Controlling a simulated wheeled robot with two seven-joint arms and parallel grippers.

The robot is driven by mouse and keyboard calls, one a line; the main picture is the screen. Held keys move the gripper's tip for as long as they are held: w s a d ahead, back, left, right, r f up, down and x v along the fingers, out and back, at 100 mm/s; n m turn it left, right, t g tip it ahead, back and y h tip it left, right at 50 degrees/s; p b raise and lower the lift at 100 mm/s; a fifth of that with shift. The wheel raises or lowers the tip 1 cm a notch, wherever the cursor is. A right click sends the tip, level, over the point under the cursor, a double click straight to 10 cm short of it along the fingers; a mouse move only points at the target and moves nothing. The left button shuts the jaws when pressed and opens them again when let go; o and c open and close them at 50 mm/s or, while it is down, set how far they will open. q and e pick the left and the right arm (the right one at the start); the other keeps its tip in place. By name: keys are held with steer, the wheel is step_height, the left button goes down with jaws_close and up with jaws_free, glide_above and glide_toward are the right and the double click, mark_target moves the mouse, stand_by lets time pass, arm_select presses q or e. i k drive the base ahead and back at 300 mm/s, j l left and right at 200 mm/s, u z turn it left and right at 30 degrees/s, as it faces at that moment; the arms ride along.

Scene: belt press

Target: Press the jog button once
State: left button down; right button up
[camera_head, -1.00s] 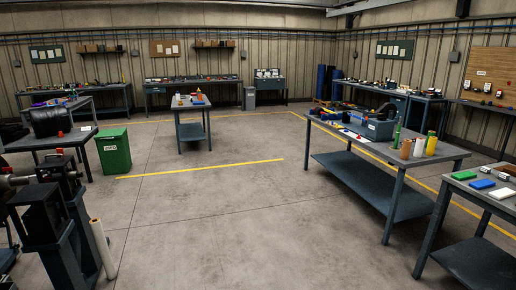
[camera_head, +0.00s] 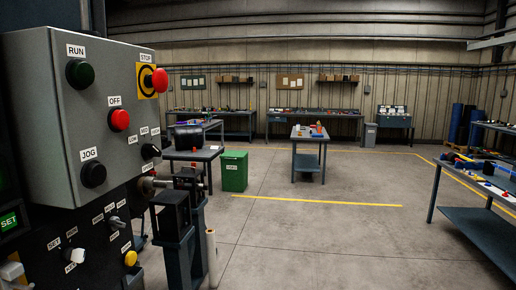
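A grey control box (camera_head: 58,110) stands close on the left in the head view. Its black jog button (camera_head: 93,174) sits low on the front face, below the label JOG (camera_head: 89,154). A red stop button (camera_head: 158,80) with a yellow surround is at the upper right. Neither of my grippers shows in the view.
A darker panel with knobs and a yellow button (camera_head: 130,258) is below the box. Dark machine stands (camera_head: 176,235) and a pale roll (camera_head: 211,258) are beside it. A green bin (camera_head: 234,171) and worktables are farther back. The middle floor is clear.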

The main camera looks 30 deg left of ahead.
mark_target(96, 174)
steer(key=u, duration=1.75)
